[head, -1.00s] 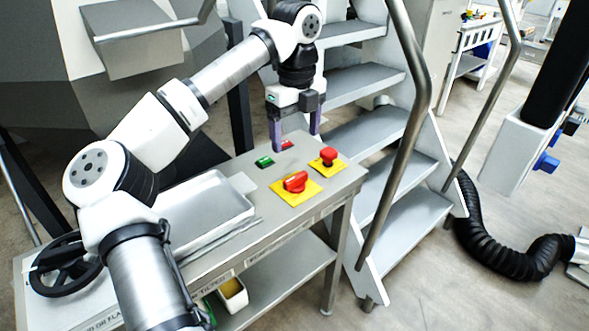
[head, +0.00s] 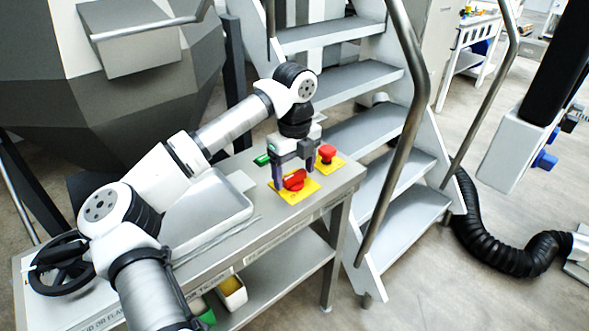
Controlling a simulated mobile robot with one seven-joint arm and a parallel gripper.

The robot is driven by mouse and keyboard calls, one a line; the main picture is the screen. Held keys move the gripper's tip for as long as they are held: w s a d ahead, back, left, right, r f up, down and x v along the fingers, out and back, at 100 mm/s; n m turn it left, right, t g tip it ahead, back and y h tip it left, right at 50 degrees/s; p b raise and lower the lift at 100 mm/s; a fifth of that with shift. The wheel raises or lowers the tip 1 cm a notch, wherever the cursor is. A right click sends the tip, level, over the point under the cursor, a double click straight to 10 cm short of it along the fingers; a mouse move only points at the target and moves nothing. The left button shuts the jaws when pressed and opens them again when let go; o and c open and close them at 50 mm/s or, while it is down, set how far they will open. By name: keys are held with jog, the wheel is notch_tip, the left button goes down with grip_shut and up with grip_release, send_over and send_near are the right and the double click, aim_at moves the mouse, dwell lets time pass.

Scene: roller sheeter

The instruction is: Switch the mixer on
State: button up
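A red rotary switch (head: 294,180) sits on a yellow plate (head: 300,195) on top of the grey metal table. My gripper (head: 292,180) points down over it, with its two fingers spread, one on each side of the red knob. I cannot tell whether the fingers touch the knob. A red mushroom button (head: 327,153) on a smaller yellow plate is just to the right of my gripper. A green button (head: 262,160) shows to the left of my gripper. The red button beside the green one is hidden behind my gripper. The mixer itself is not clearly identifiable.
A grey metal tray (head: 212,212) and a black handwheel (head: 62,265) are on the left part of the table. Metal stairs (head: 375,140) with a handrail (head: 405,130) stand close to the right. A large grey machine (head: 130,100) stands behind. A black hose (head: 500,250) lies on the floor.

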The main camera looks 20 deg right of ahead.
jog(key=c, duration=0.8)
jog(key=shift+m, duration=0.4)
jog(key=m+b, duration=0.1)
jog(key=m, duration=0.2)
jog(key=shift+m, duration=0.4)
jog(key=m, duration=0.4)
jog(key=shift+m, duration=0.3)
jog(key=m, duration=0.4)
jog(key=shift+r, duration=0.1)
jog(key=m, duration=0.4)
jog(key=shift+w+m, duration=0.1)
jog(key=shift+m, duration=0.2)
jog(key=o, duration=1)
